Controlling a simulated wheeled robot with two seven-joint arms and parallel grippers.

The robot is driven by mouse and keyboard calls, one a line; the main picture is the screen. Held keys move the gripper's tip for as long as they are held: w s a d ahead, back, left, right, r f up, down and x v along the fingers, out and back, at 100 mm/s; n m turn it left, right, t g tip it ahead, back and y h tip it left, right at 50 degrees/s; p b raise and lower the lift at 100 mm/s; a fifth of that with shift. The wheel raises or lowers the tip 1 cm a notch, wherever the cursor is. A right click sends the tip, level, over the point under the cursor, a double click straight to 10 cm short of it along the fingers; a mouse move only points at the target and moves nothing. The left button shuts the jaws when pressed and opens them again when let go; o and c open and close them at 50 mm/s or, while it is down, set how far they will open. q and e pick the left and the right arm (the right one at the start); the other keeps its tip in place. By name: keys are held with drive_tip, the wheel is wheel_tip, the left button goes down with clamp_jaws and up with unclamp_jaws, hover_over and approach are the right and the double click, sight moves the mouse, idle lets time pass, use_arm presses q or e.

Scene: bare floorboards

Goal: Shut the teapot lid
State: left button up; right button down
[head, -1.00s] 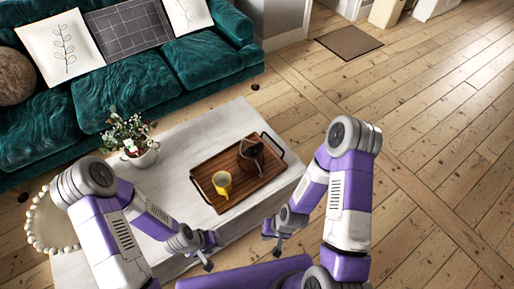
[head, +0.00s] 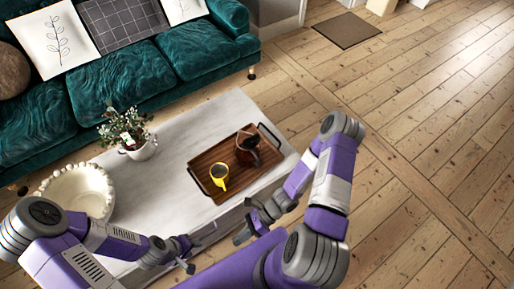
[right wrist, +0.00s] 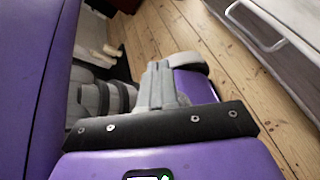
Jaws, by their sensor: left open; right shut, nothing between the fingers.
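A dark teapot (head: 248,145) stands on the right part of a brown wooden tray (head: 207,160) on the white table. It is small in the head view, and I cannot tell how far its lid is open. My left gripper (head: 188,256) is open and empty, low in front of the table's near side. My right gripper (head: 245,229) is shut and empty, near the table's front edge and apart from the teapot. In the right wrist view its grey fingers (right wrist: 163,84) are together, and no teapot shows there.
A potted plant (head: 140,148) is on the table (head: 180,136), beside a cream beaded basket (head: 82,190). A green sofa (head: 120,80) stands behind. Floorboards (head: 400,130) at the right are clear.

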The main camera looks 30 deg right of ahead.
drive_tip(key=w+d+r+m+t+y, duration=0.1)
drive_tip(key=w+r+m+t+y, duration=0.1)
drive_tip(key=w+m+t, duration=0.4)
drive_tip(key=m+t+h+p, duration=0.2)
drive_tip(key=m+t+h, duration=1.1)
drive_tip(key=m, duration=1)
approach(254, 144)
drive_tip(key=shift+g+h, duration=0.3)
drive_tip(key=shift+h, duration=0.2)
drive_tip(key=w+b, duration=0.1)
drive_tip(key=w, duration=0.1)
drive_tip(key=w+b, duration=0.1)
drive_tip(key=w, duration=0.1)
drive_tip(key=w+b, duration=0.1)
drive_tip(key=w, duration=0.1)
drive_tip(key=shift+a+f, duration=0.15)
drive_tip(key=shift+a, duration=0.25)
drive_tip(key=shift+w, duration=0.4)
